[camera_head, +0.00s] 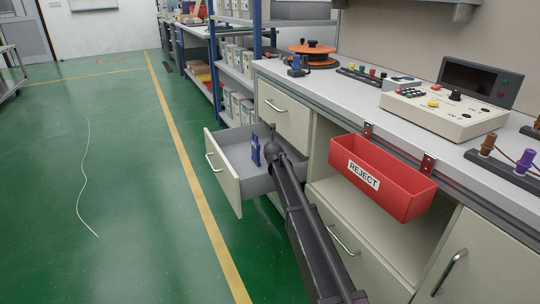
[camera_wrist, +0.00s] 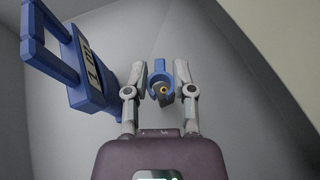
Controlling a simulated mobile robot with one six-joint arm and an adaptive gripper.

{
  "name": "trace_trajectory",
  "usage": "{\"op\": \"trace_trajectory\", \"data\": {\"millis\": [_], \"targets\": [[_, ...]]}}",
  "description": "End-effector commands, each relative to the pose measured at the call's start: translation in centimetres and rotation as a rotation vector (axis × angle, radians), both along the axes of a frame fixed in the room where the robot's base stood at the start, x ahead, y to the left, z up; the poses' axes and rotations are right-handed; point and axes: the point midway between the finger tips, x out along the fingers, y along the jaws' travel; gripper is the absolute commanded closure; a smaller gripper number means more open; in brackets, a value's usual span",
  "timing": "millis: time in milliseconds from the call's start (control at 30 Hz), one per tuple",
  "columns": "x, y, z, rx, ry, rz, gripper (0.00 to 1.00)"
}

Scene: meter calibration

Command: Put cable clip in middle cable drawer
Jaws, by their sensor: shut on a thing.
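My gripper (camera_wrist: 160,72) is shut on a small blue clip (camera_wrist: 161,90) with an orange centre, held between its two fingers in the wrist view. The pulled-out drawer (camera_head: 223,170) stands open at the left end of the bench, below a closed upper drawer. My arm reaches into it, and the arm hides my fingers and the clip in the head view. The wrist view shows grey drawer surfaces close around the clip; whether it touches them I cannot tell.
A blue device with a handle and marked panel (camera_wrist: 86,72) is left of my gripper, inside the drawer; it also shows in the head view (camera_head: 255,151). A red REJECT bin (camera_head: 394,194) hangs on the bench front. Green floor (camera_head: 120,200) left of the drawer is mostly clear.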

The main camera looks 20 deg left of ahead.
Motion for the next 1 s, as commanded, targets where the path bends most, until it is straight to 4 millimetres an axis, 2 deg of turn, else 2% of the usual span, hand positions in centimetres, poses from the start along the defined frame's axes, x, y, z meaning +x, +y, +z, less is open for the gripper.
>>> {"op": "trace_trajectory", "data": {"millis": [100, 300, 833, 867, 900, 967, 1000], "targets": [[0.0, 0.0, -1.4, 0.000, 0.000, 0.000, 0.80], [0.0, 0.1, -2.7, 0.000, 0.000, 0.001, 0.80], [-0.1, 0.2, -3.0, 0.000, 0.000, 0.002, 0.80], [-0.1, 0.2, -3.0, 0.000, 0.000, 0.002, 0.64], [-0.2, 0.3, -3.0, 0.000, 0.000, 0.002, 0.52], [-0.2, 0.3, -2.9, 0.000, 0.000, 0.003, 0.34], [-0.2, 0.3, -2.9, 0.000, 0.000, 0.003, 0.32]]}}
